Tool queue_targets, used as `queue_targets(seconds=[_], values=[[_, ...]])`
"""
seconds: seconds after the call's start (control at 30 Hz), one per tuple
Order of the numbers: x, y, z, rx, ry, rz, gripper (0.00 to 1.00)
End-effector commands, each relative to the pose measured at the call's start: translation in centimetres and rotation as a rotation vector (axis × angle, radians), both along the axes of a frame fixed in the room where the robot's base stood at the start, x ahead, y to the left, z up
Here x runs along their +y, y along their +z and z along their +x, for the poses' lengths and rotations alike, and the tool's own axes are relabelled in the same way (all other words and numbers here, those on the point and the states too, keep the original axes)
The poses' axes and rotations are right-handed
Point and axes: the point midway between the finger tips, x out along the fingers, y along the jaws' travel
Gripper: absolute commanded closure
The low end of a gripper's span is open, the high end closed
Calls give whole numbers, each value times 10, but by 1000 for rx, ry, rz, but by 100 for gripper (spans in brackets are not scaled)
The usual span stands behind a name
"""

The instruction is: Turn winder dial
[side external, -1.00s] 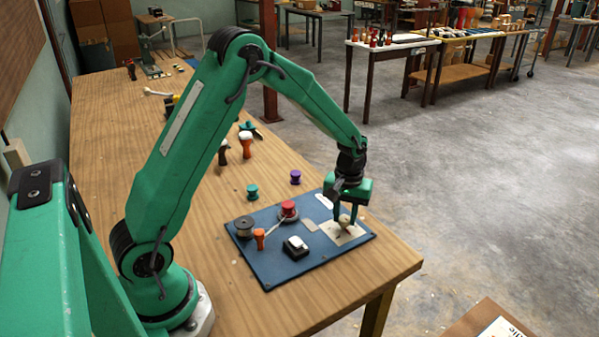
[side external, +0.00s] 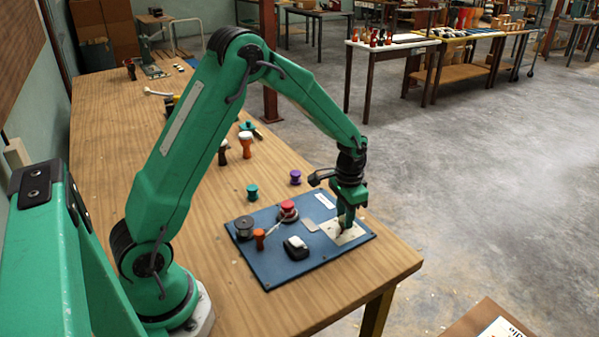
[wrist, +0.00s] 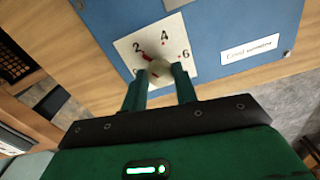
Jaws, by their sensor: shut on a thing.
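The winder dial is a pale round knob (wrist: 159,71) on a white square plate (wrist: 178,30) marked 0, 2, 4 and 6. A dark red pointer shows at the knob's upper left, roughly toward the 2. My gripper (wrist: 160,88) is shut on the knob, with one green finger on each side in the wrist view. In the side view my gripper (side external: 345,225) reaches down to the white plate (side external: 354,236) at the right end of the blue board (side external: 283,268); its fingers mostly hide the knob there.
The board also carries a red-topped spool (side external: 288,208), a grey spool (side external: 244,228), an orange peg (side external: 259,238) with a pale cord, and a black block with a white top (side external: 296,247). Teal (side external: 252,192) and purple (side external: 295,177) spools stand behind. The table's right edge is close.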

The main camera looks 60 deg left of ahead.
Motion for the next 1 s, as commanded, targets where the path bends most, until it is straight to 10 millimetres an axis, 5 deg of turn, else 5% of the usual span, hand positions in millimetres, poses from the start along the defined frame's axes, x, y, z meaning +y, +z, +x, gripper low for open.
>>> queue_targets(seconds=[0.7, 0.73, 0.8, 1.0], values=[[0, 1, 1, -3, -106, 0, 94], [0, 1, 1, -3, -106, 0, 68], [0, 1, 1, -3, -105, 0, 54], [0, 1, 0, -2, -105, 0, 50]])
